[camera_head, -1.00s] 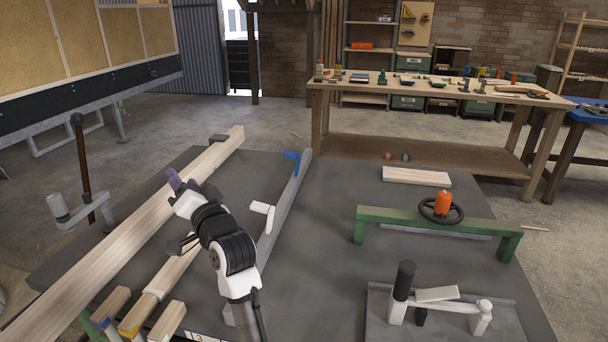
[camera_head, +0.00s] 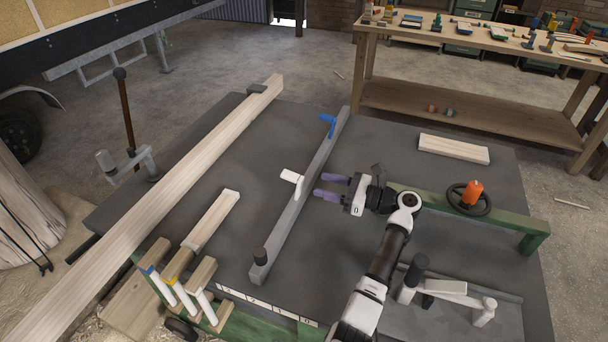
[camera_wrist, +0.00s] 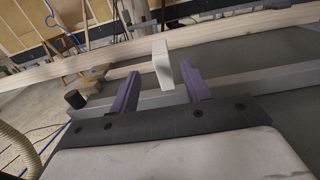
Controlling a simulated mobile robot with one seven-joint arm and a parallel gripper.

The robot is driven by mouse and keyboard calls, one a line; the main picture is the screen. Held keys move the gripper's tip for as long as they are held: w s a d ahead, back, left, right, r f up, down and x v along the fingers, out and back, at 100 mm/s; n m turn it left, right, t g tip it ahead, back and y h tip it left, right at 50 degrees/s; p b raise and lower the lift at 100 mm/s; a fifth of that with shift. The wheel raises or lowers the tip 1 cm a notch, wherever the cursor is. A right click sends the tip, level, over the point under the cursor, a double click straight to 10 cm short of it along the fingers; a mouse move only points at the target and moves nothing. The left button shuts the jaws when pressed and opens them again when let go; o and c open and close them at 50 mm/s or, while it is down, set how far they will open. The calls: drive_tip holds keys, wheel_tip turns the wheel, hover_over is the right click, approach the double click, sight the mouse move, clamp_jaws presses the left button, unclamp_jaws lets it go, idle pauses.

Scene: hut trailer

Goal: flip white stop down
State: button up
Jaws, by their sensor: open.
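The white stop (camera_head: 292,180) is a small flap on the long grey rail (camera_head: 300,206), in the middle of the dark table, standing out from the rail's top. It also shows in the wrist view as a white block (camera_wrist: 162,64) between my fingers and beyond them. My gripper (camera_head: 332,187) has purple fingers, spread open and empty, pointing left at the stop from its right side. A gap shows between the fingertips and the stop in the head view. In the wrist view the gripper (camera_wrist: 160,92) is open with the stop framed between its fingers.
A blue stop (camera_head: 328,122) sits at the rail's far end and a black knob (camera_head: 260,256) at its near end. A long wooden beam (camera_head: 165,203) lies left. A green frame with a handwheel (camera_head: 470,196) stands right. A loose board (camera_head: 453,149) lies at the back right.

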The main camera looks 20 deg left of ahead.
sight(303, 179)
drive_tip(key=shift+w+a+b, duration=0.1)
drive_tip(key=shift+a+b, duration=1)
drive_tip(key=shift+a, duration=2.55)
clamp_jaws()
